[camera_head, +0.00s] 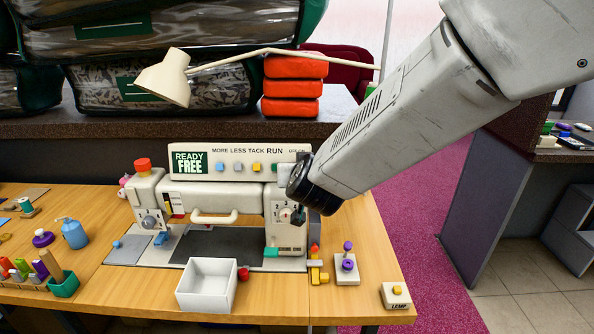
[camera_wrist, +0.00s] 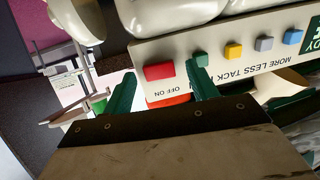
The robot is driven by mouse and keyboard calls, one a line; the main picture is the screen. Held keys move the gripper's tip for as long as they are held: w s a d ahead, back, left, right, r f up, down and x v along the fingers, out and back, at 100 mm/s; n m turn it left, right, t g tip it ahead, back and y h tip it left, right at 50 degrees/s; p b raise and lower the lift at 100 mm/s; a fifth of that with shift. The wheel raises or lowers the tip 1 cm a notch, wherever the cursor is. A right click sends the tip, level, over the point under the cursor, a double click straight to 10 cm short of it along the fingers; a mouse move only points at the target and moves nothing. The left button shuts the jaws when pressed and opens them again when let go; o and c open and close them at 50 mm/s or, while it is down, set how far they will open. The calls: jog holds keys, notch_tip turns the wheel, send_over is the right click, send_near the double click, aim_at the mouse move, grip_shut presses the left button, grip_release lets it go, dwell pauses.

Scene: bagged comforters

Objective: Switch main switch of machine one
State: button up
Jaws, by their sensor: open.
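The machine (camera_head: 240,195) is a pale sewing machine on the wooden table, with a top panel (camera_head: 185,178) reading "READY FREE" and "MORE LESS TACK RUN". In the wrist view, upside down, a red switch (camera_wrist: 158,71) marked "OFF ON" sits at the panel's end, beside a green button (camera_wrist: 200,58). My gripper (camera_wrist: 160,82) is open and empty; its two dark green fingers stand either side of the red switch in the picture. I cannot tell whether they touch the panel. In the head view my arm's end covers the panel's right end and hides the switch.
Orange folded stacks (camera_head: 294,88) and bagged comforters (camera_head: 110,40) lie on the shelf behind.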

jog(key=c, duration=1)
jog(key=shift+a+r+m+h, duration=0.1)
jog(key=shift+a+m+h, duration=0.3)
jog(key=shift+m+h, duration=0.55)
jog(key=shift+a+m+h, duration=0.2)
jog(key=shift+m+h, duration=0.05)
jog(key=shift+h, duration=0.9)
